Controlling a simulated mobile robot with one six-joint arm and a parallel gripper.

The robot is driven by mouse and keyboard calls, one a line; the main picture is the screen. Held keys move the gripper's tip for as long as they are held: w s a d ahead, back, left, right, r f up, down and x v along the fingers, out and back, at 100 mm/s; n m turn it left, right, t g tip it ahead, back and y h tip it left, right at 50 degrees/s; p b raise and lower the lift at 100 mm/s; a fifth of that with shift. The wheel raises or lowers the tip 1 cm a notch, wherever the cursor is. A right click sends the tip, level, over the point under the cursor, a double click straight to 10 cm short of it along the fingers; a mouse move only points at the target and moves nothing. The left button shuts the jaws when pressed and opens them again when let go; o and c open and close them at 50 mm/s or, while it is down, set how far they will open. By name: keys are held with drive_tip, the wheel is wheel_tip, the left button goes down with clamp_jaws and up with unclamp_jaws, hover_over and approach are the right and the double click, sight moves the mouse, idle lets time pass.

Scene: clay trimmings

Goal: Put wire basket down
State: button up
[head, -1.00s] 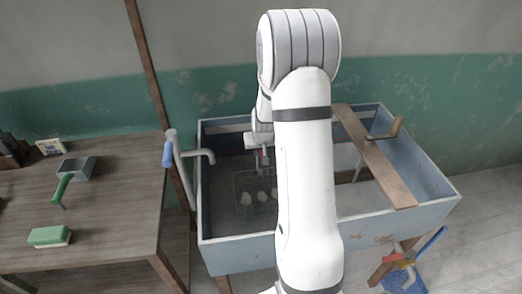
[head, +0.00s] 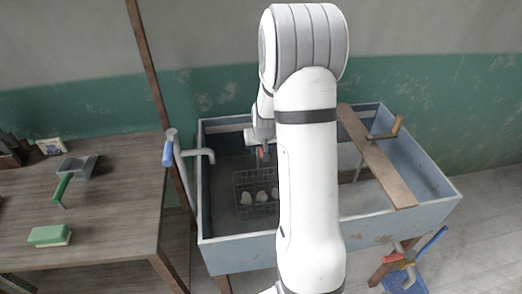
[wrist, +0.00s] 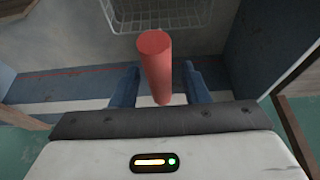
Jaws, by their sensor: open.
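The wire basket (head: 243,208) sits low inside the left part of the blue-grey sink (head: 240,245), with a few pale lumps (head: 247,198) in it. Its near part also shows at the top of the wrist view (wrist: 158,22). A red cylinder (wrist: 157,65), apparently the basket's grip, stands between the two blue fingers of my gripper (wrist: 160,88). The fingers are open, with a gap on each side of the red cylinder. In the head view my gripper (head: 263,150) is above the basket's back side; my arm hides part of the sink.
A wooden plank (head: 375,155) lies across the sink, with a wood-handled tool (head: 385,133) on it. A tap (head: 195,153) stands at the sink's left edge. The table (head: 110,190) at left holds a green brush (head: 50,235) and a green-handled scoop (head: 78,167).

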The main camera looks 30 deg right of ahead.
drive_tip(key=v, duration=1)
drive_tip(key=shift+f+b, duration=0.1)
drive_tip(key=shift+b, duration=0.2)
drive_tip(key=shift+s+a+r, duration=0.15)
drive_tip(key=shift+s+r, duration=0.05)
drive_tip(key=shift+r, duration=0.05)
drive_tip(key=s+a+r+n, duration=0.1)
drive_tip(key=s+a+r, duration=0.2)
drive_tip(key=s+a, duration=0.4)
drive_tip(key=s+a+r+n+g+y, duration=0.1)
drive_tip(key=s+a+r, duration=0.3)
drive_tip(key=s, duration=1.1)
drive_tip(key=a+n, duration=0.1)
drive_tip(key=a, duration=0.2)
drive_tip(key=shift+s+a, duration=0.25)
drive_tip(key=shift+a, duration=0.05)
